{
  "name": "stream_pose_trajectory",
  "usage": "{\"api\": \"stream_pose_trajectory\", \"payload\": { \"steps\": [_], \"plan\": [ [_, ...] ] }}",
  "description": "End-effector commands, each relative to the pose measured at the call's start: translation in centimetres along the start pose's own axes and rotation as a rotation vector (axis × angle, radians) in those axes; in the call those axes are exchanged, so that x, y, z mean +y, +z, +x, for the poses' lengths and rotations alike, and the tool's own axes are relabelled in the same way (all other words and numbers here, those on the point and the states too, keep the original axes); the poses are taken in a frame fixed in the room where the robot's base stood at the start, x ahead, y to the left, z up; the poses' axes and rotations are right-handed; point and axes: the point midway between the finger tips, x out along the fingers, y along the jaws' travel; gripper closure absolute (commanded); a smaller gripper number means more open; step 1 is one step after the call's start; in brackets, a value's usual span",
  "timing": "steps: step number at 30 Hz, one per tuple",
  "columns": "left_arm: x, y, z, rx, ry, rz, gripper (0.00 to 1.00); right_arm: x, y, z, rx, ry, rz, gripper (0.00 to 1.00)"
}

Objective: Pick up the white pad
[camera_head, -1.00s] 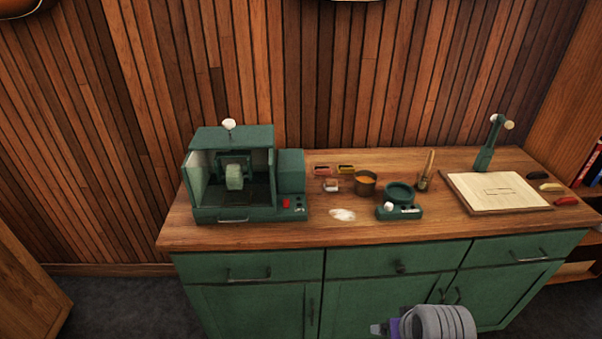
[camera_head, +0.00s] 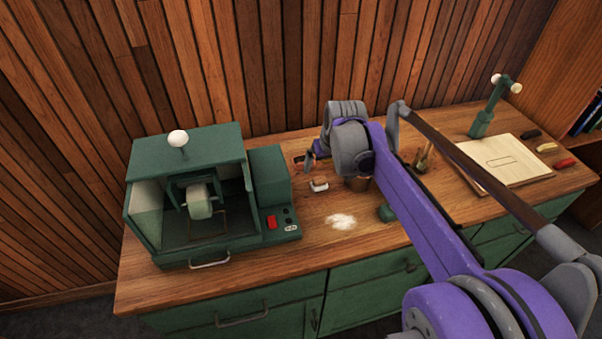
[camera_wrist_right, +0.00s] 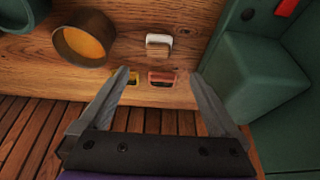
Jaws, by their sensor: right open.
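The white pad (camera_head: 319,184) is a small block with a white face and a wood-coloured part, lying on the wooden counter right of the green machine. It also shows in the right wrist view (camera_wrist_right: 159,41), above the gap between my fingertips. My right gripper (camera_wrist_right: 158,77) is open and empty, its two grey fingers spread wide. In the head view the right gripper (camera_head: 311,158) is over the back of the counter, behind the pad and apart from it. Its fingers are small and partly hidden there. My left gripper is not in view.
The green machine (camera_head: 205,252) stands left of the pad. A red tin (camera_wrist_right: 162,79) and a yellow tin (camera_wrist_right: 132,79) lie by the wall. A cup with orange contents (camera_wrist_right: 82,42) is close by. White powder (camera_head: 341,222) lies in front. My right arm hides the counter's middle.

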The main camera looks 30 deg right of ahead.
Motion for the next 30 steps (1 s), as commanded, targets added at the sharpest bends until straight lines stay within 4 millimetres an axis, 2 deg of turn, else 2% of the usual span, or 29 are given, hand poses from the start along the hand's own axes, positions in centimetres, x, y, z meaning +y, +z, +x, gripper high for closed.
{"api": "stream_pose_trajectory", "payload": {
  "steps": [6,14,21,25,30],
  "plan": [
    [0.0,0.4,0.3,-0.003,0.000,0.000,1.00,0.0,0.1,3.6,-0.001,0.000,0.000,0.03],
    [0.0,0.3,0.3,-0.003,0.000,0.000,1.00,0.0,0.0,5.8,0.000,0.000,0.000,0.03],
    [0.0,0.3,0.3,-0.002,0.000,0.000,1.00,0.1,0.0,9.3,0.000,-0.001,0.000,0.03],
    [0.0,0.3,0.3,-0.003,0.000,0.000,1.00,0.1,0.0,10.2,0.000,-0.001,0.000,0.03],
    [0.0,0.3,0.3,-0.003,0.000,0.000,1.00,0.1,0.0,10.3,0.000,0.000,0.000,0.03]
  ]
}}
